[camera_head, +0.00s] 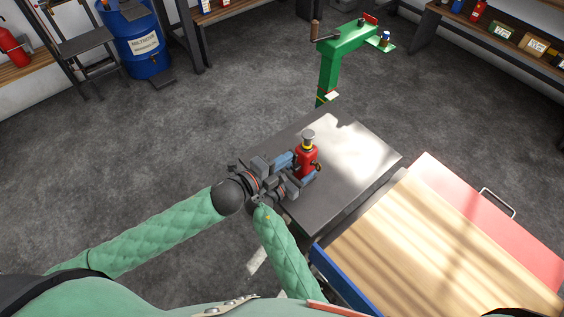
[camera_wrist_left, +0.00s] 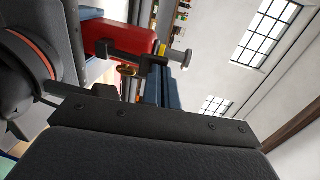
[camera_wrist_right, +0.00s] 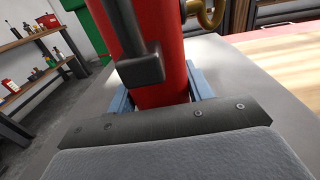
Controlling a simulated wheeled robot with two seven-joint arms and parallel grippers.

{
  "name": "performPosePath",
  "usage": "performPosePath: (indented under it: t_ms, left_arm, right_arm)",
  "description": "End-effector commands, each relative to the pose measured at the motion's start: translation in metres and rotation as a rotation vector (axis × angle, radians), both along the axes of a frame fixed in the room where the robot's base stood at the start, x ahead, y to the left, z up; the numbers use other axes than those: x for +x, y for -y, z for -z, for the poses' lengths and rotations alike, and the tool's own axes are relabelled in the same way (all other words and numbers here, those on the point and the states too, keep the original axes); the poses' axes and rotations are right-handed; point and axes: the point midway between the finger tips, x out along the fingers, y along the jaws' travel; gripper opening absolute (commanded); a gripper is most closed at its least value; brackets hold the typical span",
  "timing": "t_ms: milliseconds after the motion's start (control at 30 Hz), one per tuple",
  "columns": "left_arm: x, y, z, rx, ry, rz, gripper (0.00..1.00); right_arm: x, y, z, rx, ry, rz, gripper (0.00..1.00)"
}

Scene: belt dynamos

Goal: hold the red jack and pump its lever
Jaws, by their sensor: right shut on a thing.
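The red jack (camera_head: 307,156) stands upright on the grey metal table, with a yellow collar and a grey top. My right gripper (camera_head: 308,176) is shut around its lower body; the right wrist view shows the red body (camera_wrist_right: 157,45) between the blue fingers. My left gripper (camera_head: 289,160) is beside the jack. In the left wrist view its blue fingers (camera_wrist_left: 166,92) look close together, near a dark bracket (camera_wrist_left: 138,60) on the jack that seems to be the lever's mount. A separate lever bar is not clearly visible.
The metal table (camera_head: 365,155) is clear to the jack's right. A wooden-topped bench (camera_head: 420,250) with a red panel (camera_head: 490,215) stands at the lower right. A green stand with a crank (camera_head: 345,50) is behind the table. A blue drum (camera_head: 138,42) stands far left.

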Motion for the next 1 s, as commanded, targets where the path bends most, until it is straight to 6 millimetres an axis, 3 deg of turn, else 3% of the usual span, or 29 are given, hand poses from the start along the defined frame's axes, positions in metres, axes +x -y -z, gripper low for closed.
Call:
performPosePath:
  t_ms: [600, 1000]
  left_arm:
    - [-0.066, -0.059, -0.025, 0.002, 0.0, -0.001, 0.0]
    - [-0.091, -0.082, -0.036, 0.0, 0.0, -0.001, 0.0]
  right_arm:
    - [0.0, 0.0, 0.002, 0.0, -0.003, -0.001, 0.0]
    - [0.0, 0.0, 0.002, 0.0, -0.003, 0.0, 0.0]
